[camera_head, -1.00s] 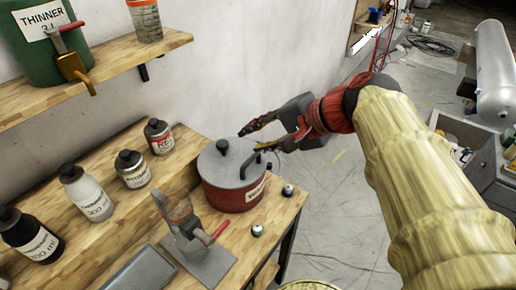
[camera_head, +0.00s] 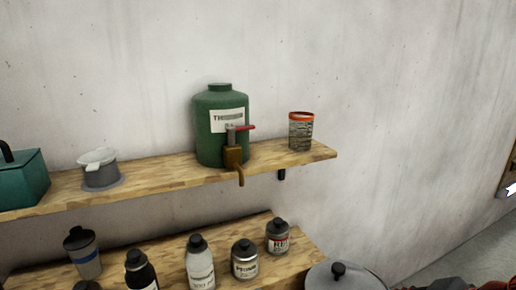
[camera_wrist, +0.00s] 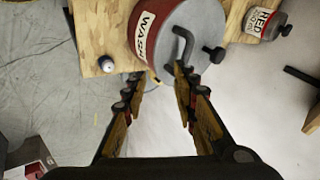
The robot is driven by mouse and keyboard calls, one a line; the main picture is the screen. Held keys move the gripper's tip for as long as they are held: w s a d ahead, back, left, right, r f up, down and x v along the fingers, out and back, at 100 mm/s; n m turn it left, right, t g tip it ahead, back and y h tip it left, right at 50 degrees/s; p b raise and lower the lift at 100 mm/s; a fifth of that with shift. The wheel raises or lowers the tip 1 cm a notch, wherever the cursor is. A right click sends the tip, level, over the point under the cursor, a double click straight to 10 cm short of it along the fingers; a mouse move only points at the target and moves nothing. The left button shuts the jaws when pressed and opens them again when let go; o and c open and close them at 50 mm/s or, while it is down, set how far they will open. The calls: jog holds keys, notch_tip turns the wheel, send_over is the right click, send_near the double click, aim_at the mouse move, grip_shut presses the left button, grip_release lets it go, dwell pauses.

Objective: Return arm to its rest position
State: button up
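My gripper (camera_wrist: 159,72) shows in the wrist view with its two fingers apart and nothing held between them. Its fingertips are close to the dark handle (camera_wrist: 184,45) of the red pot labelled WASH (camera_wrist: 152,30); whether they touch it I cannot tell. In the head view only the top of the pot's grey lid (camera_head: 345,279) shows at the bottom edge. Dark red parts of my arm show at the bottom right corner there, and the fingers are out of clear sight.
A wooden shelf (camera_head: 150,188) holds a green thinner container (camera_head: 207,150) with a tap and an orange-rimmed cup (camera_head: 301,133). Several bottles stand on the bench below, including a RED bottle (camera_wrist: 262,22). Open floor (camera_wrist: 50,100) shows left of the gripper.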

jog(key=s+a+f+n+p, duration=0.1)
jog(key=s+a+n, duration=0.1)
jog(key=a+n, duration=0.3)
jog(key=s+a+f+n+g+h+p, duration=0.1)
jog(key=s+a+n+p, duration=0.1)
jog(key=n, duration=0.4)
jog(key=s+a, duration=0.1)
jog(key=a, duration=0.1)
jog(key=shift+a, duration=0.4)
jog(key=shift+s, duration=0.1)
jog(key=shift+c, duration=0.8)
dwell(0.3)
